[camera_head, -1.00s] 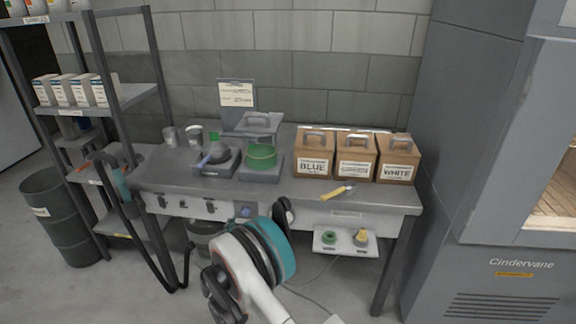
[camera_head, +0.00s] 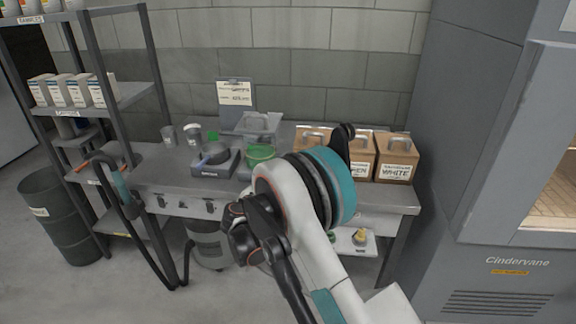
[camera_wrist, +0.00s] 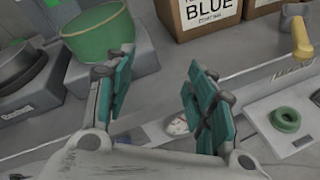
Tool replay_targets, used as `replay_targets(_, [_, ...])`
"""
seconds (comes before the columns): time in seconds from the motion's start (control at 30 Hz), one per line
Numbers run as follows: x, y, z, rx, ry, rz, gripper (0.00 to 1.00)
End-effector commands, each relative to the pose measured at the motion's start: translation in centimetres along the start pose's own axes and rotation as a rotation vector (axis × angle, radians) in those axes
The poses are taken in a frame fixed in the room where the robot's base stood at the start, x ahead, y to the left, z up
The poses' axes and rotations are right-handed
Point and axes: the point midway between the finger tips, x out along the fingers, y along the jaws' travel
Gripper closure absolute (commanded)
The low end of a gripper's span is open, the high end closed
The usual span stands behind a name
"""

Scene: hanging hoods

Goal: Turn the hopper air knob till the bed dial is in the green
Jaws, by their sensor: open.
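My gripper (camera_wrist: 160,95) is open and empty in the wrist view, its two teal-padded fingers apart at the bench's front edge. A small pale round face (camera_wrist: 178,127) with coloured marks shows between the fingers, beside the right one; it looks like a dial, but I cannot read its needle. I cannot make out the air knob. In the head view my arm covers the middle of the bench front, and my fingers are hidden there.
The bench (camera_head: 160,178) holds a green bowl (camera_head: 262,152), also in the wrist view (camera_wrist: 97,32), and labelled boxes (camera_head: 397,158). A yellow-handled tool (camera_wrist: 301,38) lies near the edge. A low shelf (camera_wrist: 305,122) carries a green ring (camera_wrist: 285,119). Shelving stands left, a large cabinet right.

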Motion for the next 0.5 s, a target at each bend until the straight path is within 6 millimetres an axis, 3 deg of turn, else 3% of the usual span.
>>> replay_targets(0.3, [0.5, -0.3, 5.5, 0.124, 0.037, -0.058, 0.50])
replay_targets(0.5, [0.5, -0.6, 7.9, 0.184, 0.054, -0.085, 0.50])
